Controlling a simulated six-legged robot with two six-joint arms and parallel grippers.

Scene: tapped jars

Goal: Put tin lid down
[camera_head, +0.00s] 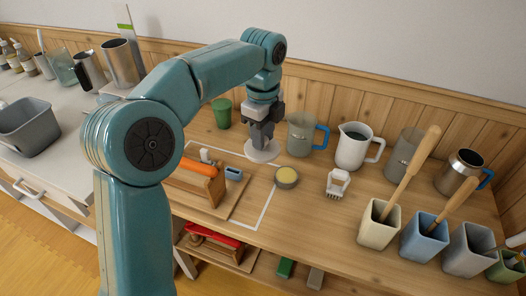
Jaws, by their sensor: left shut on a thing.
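My left gripper (262,140) points down over the wooden bench and is shut on a pale, round tin lid (262,152). The lid is held flat, at or just above the bench top; I cannot tell whether it touches. A small open tin (287,177) with yellow contents stands on the bench, to the right of the lid and nearer to me. A white outline (257,215) is marked on the bench around this area. My right gripper is not in view.
A clear jug with a blue handle (303,135) stands close right of the gripper, then a white pitcher (353,147). A green cup (222,113) is behind left. A wooden holder with an orange item (198,168) is at left. A white brush (338,184) lies right.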

